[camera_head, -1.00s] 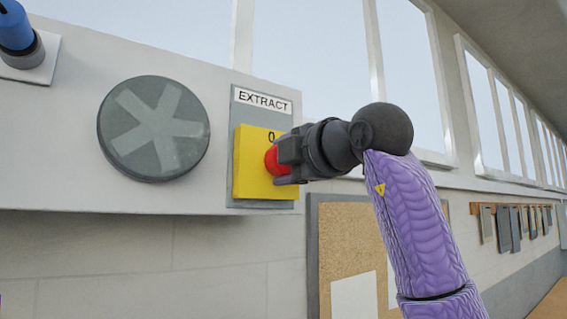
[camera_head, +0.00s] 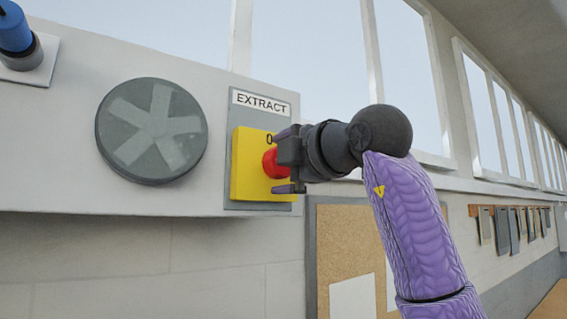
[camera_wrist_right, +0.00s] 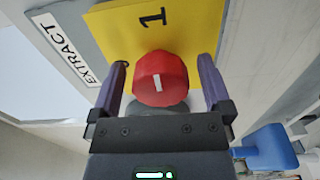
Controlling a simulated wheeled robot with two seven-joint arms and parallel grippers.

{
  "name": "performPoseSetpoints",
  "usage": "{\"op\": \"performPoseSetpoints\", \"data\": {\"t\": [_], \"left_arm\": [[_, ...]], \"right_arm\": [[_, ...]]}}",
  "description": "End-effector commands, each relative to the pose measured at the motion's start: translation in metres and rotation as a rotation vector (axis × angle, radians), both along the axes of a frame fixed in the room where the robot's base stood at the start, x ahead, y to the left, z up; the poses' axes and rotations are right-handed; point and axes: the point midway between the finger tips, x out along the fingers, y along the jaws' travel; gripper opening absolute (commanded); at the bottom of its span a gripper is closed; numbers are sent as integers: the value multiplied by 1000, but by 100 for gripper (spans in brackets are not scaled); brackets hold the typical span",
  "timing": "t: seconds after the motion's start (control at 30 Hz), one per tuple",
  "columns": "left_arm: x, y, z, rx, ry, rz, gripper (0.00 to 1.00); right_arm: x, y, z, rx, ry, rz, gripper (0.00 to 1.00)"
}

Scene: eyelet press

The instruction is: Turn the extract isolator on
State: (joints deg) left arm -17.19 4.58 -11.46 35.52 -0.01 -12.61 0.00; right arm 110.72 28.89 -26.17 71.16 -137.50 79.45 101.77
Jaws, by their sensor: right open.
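The extract isolator is a yellow plate (camera_head: 247,165) with a red knob (camera_head: 269,163) on a grey backing under an EXTRACT label (camera_head: 260,102). A 0 shows at the plate's top. In the right wrist view the red knob (camera_wrist_right: 160,80) bears a white bar that lines up roughly with the 1 on the yellow plate (camera_wrist_right: 190,20). My right gripper (camera_head: 284,160) is open at the knob, one finger above and one below. In the wrist view its fingers (camera_wrist_right: 163,65) stand on both sides of the knob with gaps. My left gripper is out of view.
A round grey fan-marked disc (camera_head: 151,131) is on the pale panel (camera_head: 60,150) left of the isolator. A blue connector (camera_head: 15,30) is at the upper left. A cork board (camera_head: 345,240) hangs below, behind my right arm. Windows line the wall.

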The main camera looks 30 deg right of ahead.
Motion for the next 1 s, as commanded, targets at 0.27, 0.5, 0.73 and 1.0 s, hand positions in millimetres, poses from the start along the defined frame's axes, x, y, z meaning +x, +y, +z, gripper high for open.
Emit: {"op": "performPoseSetpoints", "data": {"t": [0.27,0.5,0.73,1.0], "left_arm": [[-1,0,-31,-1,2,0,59],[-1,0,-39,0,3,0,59],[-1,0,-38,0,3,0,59],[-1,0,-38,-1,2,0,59]], "right_arm": [[-61,-9,-4,1,-6,-1,100],[-96,-14,-1,0,-3,-2,100],[-98,-14,0,0,-1,-1,100],[-88,-4,-5,-26,-9,42,100]]}}
